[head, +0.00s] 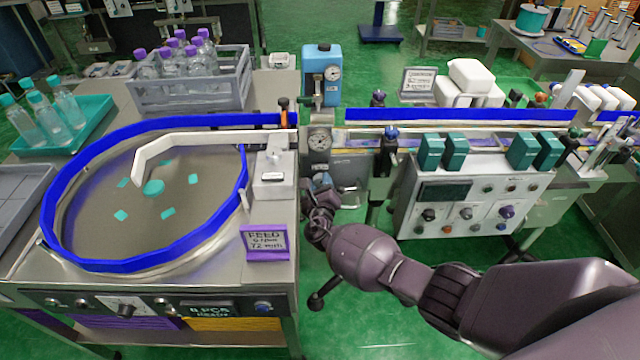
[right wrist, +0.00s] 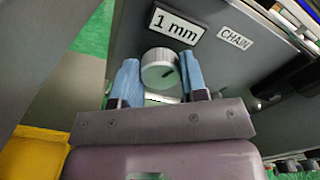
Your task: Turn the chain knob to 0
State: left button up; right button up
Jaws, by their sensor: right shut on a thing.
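The chain knob (right wrist: 158,66) is a pale round knob with a dark mark on the right of its face, seen in the right wrist view. In the head view my right gripper (head: 318,200) is by the gap between the round feed table and the conveyor; the knob is hidden there. My left gripper is not in view.
The round feed table (head: 90,262) with its blue rim stands at the left. The conveyor (head: 450,114) runs to the right, with a control box (head: 410,215) below it. A blue gauge unit (head: 320,65) stands behind my right gripper. Green floor lies open below.

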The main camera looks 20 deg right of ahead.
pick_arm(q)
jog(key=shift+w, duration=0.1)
pick_arm(e)
jog(key=o, duration=0.9)
pick_arm(q)
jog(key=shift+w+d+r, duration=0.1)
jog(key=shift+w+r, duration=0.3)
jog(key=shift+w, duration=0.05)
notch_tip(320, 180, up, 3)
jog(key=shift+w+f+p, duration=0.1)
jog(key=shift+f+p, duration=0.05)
jog(key=shift+p, duration=1)
pick_arm(e)
jog(key=v, duration=1)
jog(key=shift+s, duration=0.4)
